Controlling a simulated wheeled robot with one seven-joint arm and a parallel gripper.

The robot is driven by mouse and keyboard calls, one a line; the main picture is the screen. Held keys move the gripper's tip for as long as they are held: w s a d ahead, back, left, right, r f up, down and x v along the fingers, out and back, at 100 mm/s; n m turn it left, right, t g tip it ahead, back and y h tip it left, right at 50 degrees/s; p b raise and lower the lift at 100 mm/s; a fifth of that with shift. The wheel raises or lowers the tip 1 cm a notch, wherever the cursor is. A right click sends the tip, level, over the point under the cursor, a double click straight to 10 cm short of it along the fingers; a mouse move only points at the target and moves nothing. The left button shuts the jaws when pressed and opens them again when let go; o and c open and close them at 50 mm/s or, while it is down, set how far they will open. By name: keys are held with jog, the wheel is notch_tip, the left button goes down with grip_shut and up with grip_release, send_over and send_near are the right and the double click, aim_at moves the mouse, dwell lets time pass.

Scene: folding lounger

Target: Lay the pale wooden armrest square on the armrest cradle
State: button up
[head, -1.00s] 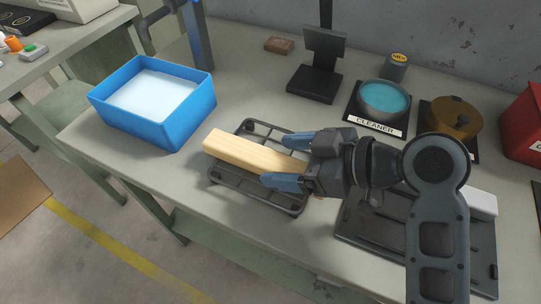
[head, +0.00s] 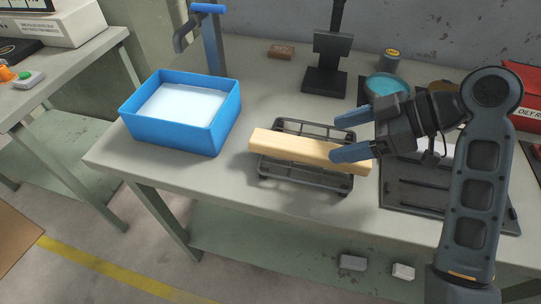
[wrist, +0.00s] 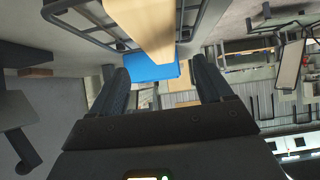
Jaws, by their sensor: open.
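The pale wooden armrest (head: 290,145) lies across a dark railed frame, the armrest cradle (head: 300,183), on the bench. Its ends reach past the cradle on both sides. It looks slightly turned against the cradle's long rails; how it seats underneath is hidden. My gripper (head: 340,137) is open and empty, with its blue fingers above and around the armrest's right part, apparently clear of it. In the wrist view the armrest (wrist: 143,25) runs ahead beyond my open fingers (wrist: 160,78), with the cradle rails (wrist: 85,18) beside it.
A blue bin (head: 173,136) with white contents stands left of the cradle. A dark tray (head: 410,198) lies to the right, under my arm. A black stand (head: 325,82), a brown block (head: 281,52) and a teal-filled dish (head: 386,86) are behind. The front bench strip is clear.

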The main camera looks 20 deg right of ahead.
aim_at(311, 146)
jog(key=x, duration=0.2)
jog(key=shift+w+a+f, duration=0.15)
jog(key=shift+a+f, duration=0.05)
jog(key=shift+a, duration=0.15)
jog(key=x, duration=0.5)
jog(key=shift+f+p, duration=0.1)
jog(key=shift+p, duration=0.2)
jog(key=shift+d, duration=0.1)
jog(key=c, duration=1.2)
jog(key=shift+r, duration=0.55)
jog(key=shift+c, duration=0.2)
jog(key=r, duration=0.3)
jog(key=shift+d+r, duration=0.3)
jog(key=shift+d, duration=0.05)
jog(key=d+f+p+v, duration=0.1)
jog(key=p+v, duration=0.4)
jog(key=v, duration=0.7)
jog(key=shift+d, duration=0.45)
jog(key=shift+w, duration=0.1)
